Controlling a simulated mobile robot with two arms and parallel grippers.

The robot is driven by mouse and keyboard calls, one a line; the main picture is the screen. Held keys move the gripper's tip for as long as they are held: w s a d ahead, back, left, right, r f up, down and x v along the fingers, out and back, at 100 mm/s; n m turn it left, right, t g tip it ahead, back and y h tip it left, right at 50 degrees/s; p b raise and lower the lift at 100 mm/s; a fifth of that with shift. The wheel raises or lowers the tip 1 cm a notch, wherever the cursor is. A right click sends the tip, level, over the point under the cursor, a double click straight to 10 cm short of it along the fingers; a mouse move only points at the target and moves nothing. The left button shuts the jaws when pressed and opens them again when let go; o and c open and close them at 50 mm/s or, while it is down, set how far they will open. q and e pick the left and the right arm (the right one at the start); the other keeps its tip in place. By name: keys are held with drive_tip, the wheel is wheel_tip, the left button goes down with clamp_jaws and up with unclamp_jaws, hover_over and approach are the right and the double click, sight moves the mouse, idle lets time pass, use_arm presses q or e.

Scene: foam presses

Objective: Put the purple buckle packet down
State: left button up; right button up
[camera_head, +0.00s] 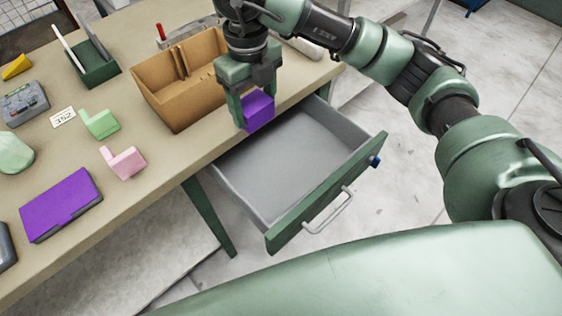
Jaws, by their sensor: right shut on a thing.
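The purple buckle packet (259,111) is a small purple block. My right gripper (250,107) is shut on it, pointing down, with a finger on either side. The packet is over the table's front edge, just behind the open drawer (290,160) and to the right of the cardboard box (183,117). I cannot tell whether its underside touches the tabletop. My left gripper is not in view.
The grey drawer is pulled out and looks empty. On the table (150,190) are a purple case (61,205), pink (124,163) and green (101,124) L-shaped blocks, a number card (63,117) and a dark green holder (95,65).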

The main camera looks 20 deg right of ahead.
drive_tip(key=shift+s+f, duration=0.15)
drive_tip(key=shift+f, duration=0.5)
wheel_tip(320, 180, down, 15)
drive_tip(key=shift+s+d+r+p, duration=0.1)
drive_tip(key=shift+r+p, duration=0.05)
drive_tip(key=shift+p, duration=0.4)
wheel_tip(320, 180, down, 5)
drive_tip(key=shift+f, duration=0.1)
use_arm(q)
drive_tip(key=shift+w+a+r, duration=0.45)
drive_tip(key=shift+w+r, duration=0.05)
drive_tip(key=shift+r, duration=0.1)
use_arm(e)
drive_tip(key=shift+f, duration=0.15)
drive_tip(key=o, duration=1.5)
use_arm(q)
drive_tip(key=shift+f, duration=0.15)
